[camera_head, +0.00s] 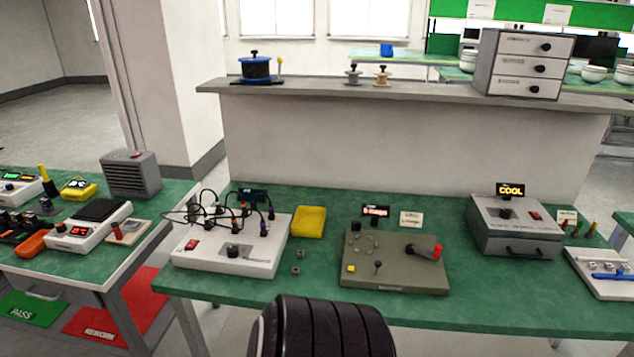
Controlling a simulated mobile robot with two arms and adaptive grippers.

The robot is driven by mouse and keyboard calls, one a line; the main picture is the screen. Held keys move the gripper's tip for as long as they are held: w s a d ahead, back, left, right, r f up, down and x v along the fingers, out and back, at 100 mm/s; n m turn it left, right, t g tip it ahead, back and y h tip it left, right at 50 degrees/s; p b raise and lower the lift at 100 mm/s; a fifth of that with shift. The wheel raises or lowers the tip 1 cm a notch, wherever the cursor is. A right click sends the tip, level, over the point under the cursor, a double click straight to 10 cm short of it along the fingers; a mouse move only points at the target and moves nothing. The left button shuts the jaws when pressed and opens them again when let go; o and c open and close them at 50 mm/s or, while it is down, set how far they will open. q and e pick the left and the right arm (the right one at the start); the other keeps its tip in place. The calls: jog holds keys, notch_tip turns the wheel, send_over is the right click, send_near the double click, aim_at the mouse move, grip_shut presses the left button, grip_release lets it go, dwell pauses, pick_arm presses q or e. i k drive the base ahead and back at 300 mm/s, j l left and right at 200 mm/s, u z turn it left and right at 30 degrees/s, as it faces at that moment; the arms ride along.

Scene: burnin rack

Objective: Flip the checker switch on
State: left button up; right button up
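No device in view carries a checker label I can read, so I cannot tell which one the checker is. A white box (232,262) with looping cables on the green bench has a red rocker switch (192,245) and a dark knob. An olive panel (395,276) beside it has a small black toggle (378,265), a yellow button and a red-tipped lever (430,251). A grey box (515,238) at the right, under a display reading COOL, has a red rocker switch (535,215). Switch positions are too small to tell. Neither gripper is in view.
A yellow block (309,221) sits between white box and olive panel. A left table (75,270) holds a white device, a grey vented box and small tools. A ledge (410,93) behind carries a drawer unit (525,64). The bench's front strip is mostly clear.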

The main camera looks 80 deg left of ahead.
aim_at(192, 243)
jog(key=u, duration=3.3)
